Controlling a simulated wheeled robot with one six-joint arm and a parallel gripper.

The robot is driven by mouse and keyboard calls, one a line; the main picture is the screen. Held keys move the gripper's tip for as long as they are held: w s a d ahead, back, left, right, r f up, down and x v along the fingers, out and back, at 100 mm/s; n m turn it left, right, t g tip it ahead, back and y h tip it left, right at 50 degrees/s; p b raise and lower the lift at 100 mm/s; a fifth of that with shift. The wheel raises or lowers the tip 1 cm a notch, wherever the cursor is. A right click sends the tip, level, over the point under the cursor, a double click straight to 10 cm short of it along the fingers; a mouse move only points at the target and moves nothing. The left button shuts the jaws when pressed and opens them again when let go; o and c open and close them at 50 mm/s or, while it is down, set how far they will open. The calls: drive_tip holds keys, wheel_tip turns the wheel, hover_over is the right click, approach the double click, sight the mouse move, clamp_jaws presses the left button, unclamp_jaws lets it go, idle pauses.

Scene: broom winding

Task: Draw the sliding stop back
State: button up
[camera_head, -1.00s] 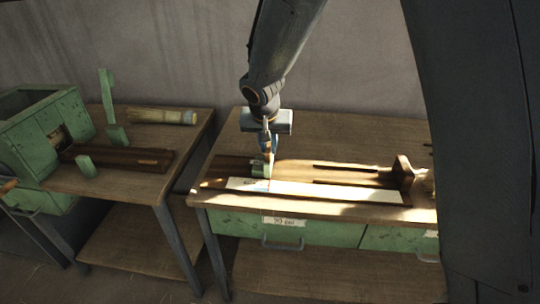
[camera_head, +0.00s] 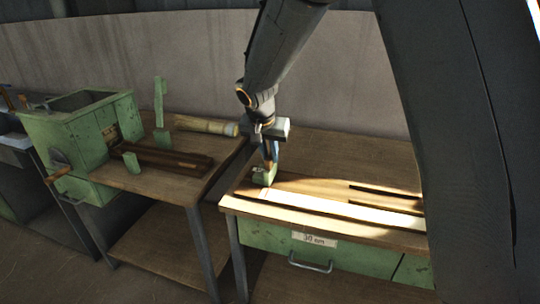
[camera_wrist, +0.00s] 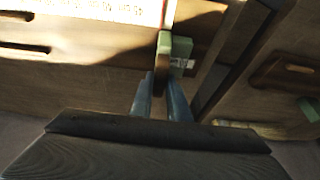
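The sliding stop is a small green block (camera_head: 264,176) near the left end of the right bench (camera_head: 385,160). My gripper (camera_head: 270,162) points down at it from above. In the wrist view the green block (camera_wrist: 181,50) lies just beyond the fingertips, close to the bench edge. My two blue-grey fingers (camera_wrist: 160,80) stand close on either side of a narrow brown upright piece beside the green. They look closed on it, though the contact is partly hidden. A pale strip (camera_head: 345,208) runs rightward from the block; my arm covers the bench's right part.
A left bench (camera_head: 150,180) carries a green crank machine (camera_head: 85,140), an upright green post (camera_head: 160,105), a dark rail (camera_head: 180,162) and a pale bundle (camera_head: 205,125). A narrow gap separates the benches. A labelled green drawer (camera_head: 270,238) is below the right bench top.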

drive_tip(key=o, duration=0.4)
drive_tip(key=shift+a, duration=0.3)
drive_tip(key=shift+o, duration=0.2)
drive_tip(key=shift+d, duration=0.1)
drive_tip(key=v, duration=0.7)
drive_tip(key=shift+r+b, duration=0.35)
drive_tip(key=shift+b, duration=0.1)
drive_tip(key=shift+s, duration=0.1)
drive_tip(key=s+d+f+n+g, duration=0.1)
drive_tip(key=s+d+f, duration=0.2)
drive_tip(key=s, duration=0.6)
drive_tip(key=s+d+f+n+g+y, duration=0.1)
drive_tip(key=s+d+f, duration=0.2)
drive_tip(key=s+d, duration=0.5)
drive_tip(key=s+d+f+n+g, duration=0.2)
drive_tip(key=s+d, duration=0.4)
drive_tip(key=s, duration=0.5)
drive_tip(key=shift+f+y, duration=0.3)
drive_tip(key=shift+f, duration=0.6)
